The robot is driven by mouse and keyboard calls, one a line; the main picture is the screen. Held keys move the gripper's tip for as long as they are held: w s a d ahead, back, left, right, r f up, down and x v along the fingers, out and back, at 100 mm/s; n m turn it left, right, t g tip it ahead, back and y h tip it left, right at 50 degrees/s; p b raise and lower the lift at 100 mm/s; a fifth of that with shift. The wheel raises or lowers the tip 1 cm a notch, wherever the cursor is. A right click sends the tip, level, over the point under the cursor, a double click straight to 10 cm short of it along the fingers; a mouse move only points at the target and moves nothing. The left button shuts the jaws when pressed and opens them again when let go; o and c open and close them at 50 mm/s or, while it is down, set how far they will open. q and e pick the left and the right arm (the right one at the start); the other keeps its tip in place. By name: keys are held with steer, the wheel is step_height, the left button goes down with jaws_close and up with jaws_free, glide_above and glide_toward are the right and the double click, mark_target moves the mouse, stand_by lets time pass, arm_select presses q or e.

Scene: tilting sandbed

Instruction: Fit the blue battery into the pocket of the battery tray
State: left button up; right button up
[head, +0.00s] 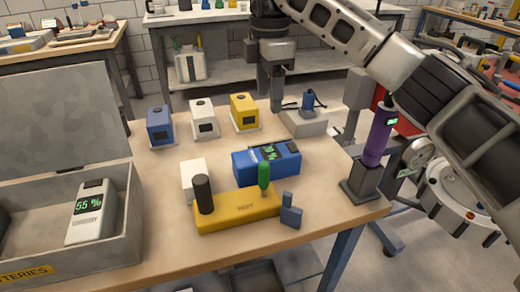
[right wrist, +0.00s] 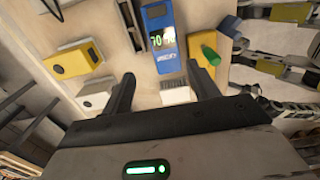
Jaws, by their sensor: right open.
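The blue battery (head: 262,166) lies on the wooden table with a lit green reading on its dark display. It also shows in the right wrist view (right wrist: 160,62), beyond the fingers. The grey battery tray (head: 125,225), marked "BATTERIES", stands at the left with a raised panel behind it. A white battery (head: 88,222) reading 55 % stands inside it; part of its interior is hidden. My right gripper (head: 277,104) is behind the blue battery, pointing down and apart from it. Its two fingers (right wrist: 160,76) are spread with nothing held. My left gripper is out of view.
A yellow block (head: 235,211) with a black cylinder and green handle sits in front of the battery. A white block (head: 192,176) is beside it. Blue (head: 160,127), white (head: 203,119) and yellow (head: 244,112) boxes stand behind. A purple tool (head: 377,145) stands at the right edge.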

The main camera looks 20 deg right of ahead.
glide_above(266, 153)
steer(key=f, duration=0.9)
steer(key=shift+s+d+f, duration=0.1)
steer(key=shift+d+f, duration=0.1)
steer(key=shift+f, duration=0.05)
steer(key=shift+a+f, duration=0.2)
steer(key=shift+f, duration=2.7)
steer(key=c, duration=1.3)
steer(key=shift+r, duration=0.2)
jaws_close()
